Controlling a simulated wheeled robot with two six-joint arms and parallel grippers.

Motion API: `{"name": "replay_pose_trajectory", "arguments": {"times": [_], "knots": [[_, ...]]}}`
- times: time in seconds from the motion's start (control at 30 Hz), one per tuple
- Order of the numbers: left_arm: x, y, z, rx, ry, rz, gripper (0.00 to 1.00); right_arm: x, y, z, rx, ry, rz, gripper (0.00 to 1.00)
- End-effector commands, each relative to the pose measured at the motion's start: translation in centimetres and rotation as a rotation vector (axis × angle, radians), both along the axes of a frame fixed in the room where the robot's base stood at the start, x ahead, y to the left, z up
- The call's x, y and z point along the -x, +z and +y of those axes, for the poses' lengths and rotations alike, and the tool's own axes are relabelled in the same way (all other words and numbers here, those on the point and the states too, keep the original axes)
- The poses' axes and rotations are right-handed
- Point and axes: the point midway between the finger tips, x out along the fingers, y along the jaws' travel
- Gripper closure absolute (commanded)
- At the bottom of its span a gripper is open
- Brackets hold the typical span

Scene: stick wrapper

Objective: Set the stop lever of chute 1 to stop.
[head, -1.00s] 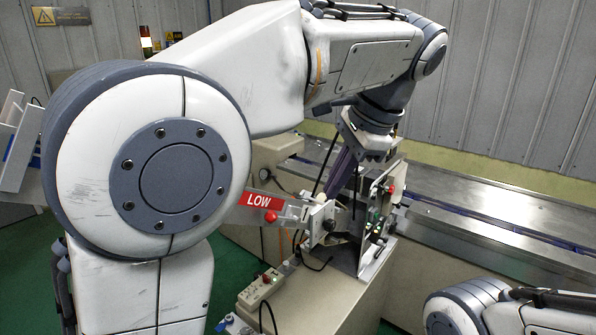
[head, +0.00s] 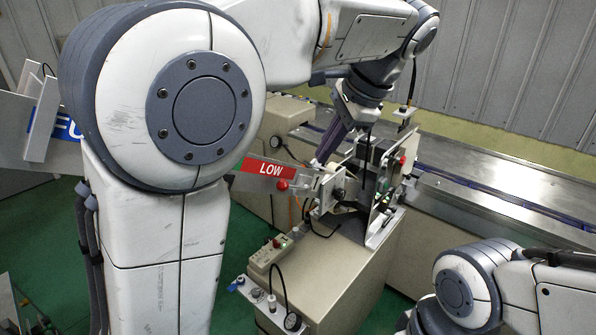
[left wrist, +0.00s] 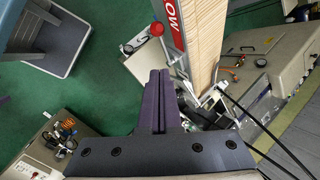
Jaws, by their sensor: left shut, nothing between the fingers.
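A chute with a red LOW label (head: 268,169) slopes down to the wrapper machine. A red ball knob (head: 282,185) is on its near side, below the label. In the left wrist view the same knob (left wrist: 156,29) sits beside the chute, which holds a stack of pale sticks (left wrist: 208,40). No chute number is readable, and the lever's setting cannot be told. My left gripper (head: 326,152) has purple fingers pointing down, right of the knob and behind the machine's upper parts. In the left wrist view its fingers (left wrist: 157,78) are shut and empty, apart from the knob. My right gripper is out of view.
The machine's upright plates (head: 385,190) and cables are close to my left gripper. A control box (head: 270,252) and a gauge (head: 292,321) are in front. A metal conveyor (head: 480,205) runs behind. Another chute with a blue label (head: 66,128) is at left.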

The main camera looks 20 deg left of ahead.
Motion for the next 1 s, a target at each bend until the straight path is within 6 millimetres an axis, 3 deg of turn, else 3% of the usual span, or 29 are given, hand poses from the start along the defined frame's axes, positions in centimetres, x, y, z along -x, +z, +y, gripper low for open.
{"name": "replay_pose_trajectory", "arguments": {"times": [0.2,0.5,1.0], "knots": [[-0.4,-3.9,2.2,-0.002,0.002,0.004,1.0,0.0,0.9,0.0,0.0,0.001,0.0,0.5],[0.8,-5.3,4.7,0.0,0.0,0.0,1.0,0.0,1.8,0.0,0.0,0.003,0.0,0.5],[0.9,-5.6,4.8,0.001,-0.003,-0.003,1.0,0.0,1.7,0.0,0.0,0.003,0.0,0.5]]}}
